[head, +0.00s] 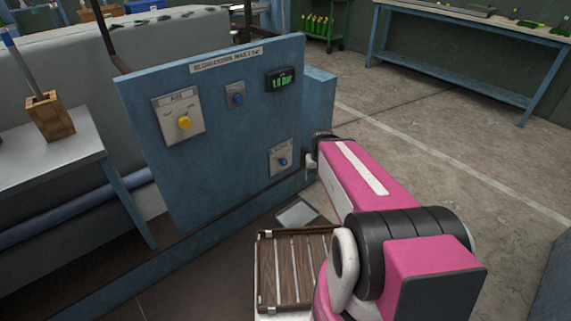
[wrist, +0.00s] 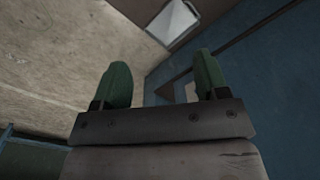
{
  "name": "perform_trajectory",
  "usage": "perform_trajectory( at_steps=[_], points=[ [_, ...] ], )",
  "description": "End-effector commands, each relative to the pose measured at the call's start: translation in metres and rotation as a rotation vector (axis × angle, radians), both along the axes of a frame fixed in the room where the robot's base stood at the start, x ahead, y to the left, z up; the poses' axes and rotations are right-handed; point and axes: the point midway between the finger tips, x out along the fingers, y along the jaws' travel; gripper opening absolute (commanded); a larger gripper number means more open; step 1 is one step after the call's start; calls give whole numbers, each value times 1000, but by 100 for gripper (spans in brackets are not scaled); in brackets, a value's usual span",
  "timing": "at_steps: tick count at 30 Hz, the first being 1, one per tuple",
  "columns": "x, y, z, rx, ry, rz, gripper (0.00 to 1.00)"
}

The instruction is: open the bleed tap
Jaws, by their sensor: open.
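A blue panel (head: 215,130) stands upright ahead of me. Low on its right side is a pale plate with a small blue knob (head: 282,161), which looks like the bleed tap; its label is too small to read. My gripper is beside the panel's right edge, close to that plate, mostly hidden behind my pink arm in the head view. In the wrist view my gripper (wrist: 162,78) has two green fingers spread apart with nothing between them. The blue panel fills the right there, and part of a pale plate shows behind the right finger.
A metal table (head: 50,150) with a wooden holder (head: 49,117) stands left. A workbench (head: 470,30) is at the back right. Open floor lies right.

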Motion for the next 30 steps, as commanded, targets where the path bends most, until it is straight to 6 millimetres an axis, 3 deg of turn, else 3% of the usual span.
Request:
perform_trajectory(
  at_steps=[8, 16, 24, 30],
  points=[
    [59, 32, -48, 299, -59, 121, 67],
    [139, 58, -99, 650, -287, 212, 67],
    [221, 48, -147, 852, -631, 190, 67],
    [256, 29, -171, 883, -818, 139, 67]
  ],
)
